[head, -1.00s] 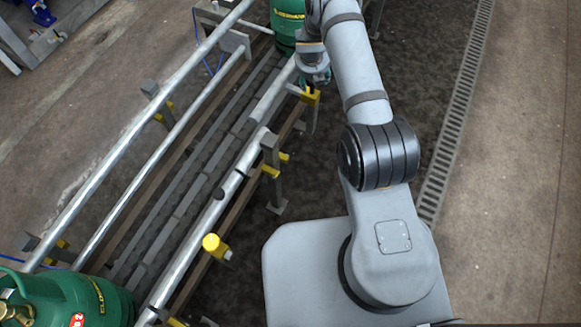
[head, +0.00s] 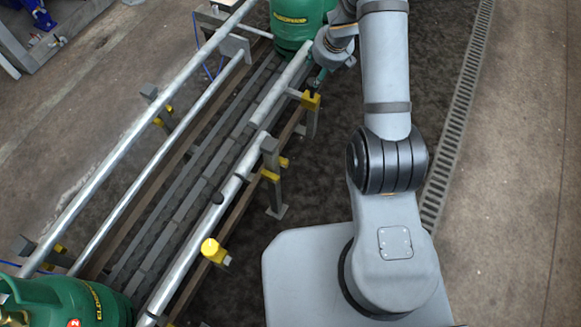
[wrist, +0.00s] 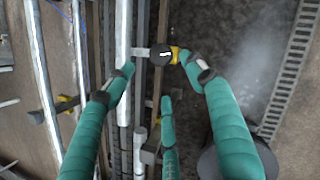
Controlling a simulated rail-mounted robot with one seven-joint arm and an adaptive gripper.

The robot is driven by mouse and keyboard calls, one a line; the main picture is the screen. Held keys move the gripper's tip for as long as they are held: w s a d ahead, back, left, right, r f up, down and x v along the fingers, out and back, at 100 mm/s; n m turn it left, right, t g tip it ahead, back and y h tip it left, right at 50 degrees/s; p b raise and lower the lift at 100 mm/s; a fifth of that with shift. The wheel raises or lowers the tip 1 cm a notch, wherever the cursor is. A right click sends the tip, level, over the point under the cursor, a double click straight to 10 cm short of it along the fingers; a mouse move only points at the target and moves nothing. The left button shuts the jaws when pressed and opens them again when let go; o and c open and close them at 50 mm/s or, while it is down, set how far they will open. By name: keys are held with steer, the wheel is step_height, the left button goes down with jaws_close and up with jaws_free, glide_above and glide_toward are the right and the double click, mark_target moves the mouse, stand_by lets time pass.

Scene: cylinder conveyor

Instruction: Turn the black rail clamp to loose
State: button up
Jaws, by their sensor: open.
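The black rail clamp shows in the wrist view as a round black knob (wrist: 160,55) with a white mark, beside a yellow piece and joined to the rail by a short grey bar. In the head view, its yellow block (head: 311,101) is on the right rail, just below my gripper (head: 319,76). My gripper (wrist: 156,66) has green padded fingers and is open. One finger is left of the knob, one is right, and a third is below it in the picture. Whether any finger touches the knob cannot be told.
The conveyor has silver guard rails (head: 167,85) on both sides. A green cylinder (head: 297,22) stands close to my gripper at the top; another green cylinder (head: 75,300) is at bottom left. Another yellow-capped clamp (head: 209,246) sits lower on the right rail. A floor drain (head: 460,115) runs right.

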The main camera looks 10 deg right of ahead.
steer(key=s+d+m+g+h+b, duration=0.15)
steer(key=s+m, duration=0.25)
steer(key=m, duration=1.6)
steer(key=s+a+f+m+g+y+b, duration=0.1)
steer(key=s+a+f+m+b, duration=0.4)
steer(key=s+b, duration=0.5)
steer(key=s+a+f+m+b, duration=0.5)
steer(key=s+a+f+b, duration=0.3)
steer(key=s+b, duration=0.3)
steer(key=shift+s+a+f+g+y, duration=0.35)
steer(key=shift+s, duration=0.25)
steer(key=shift+r, duration=0.1)
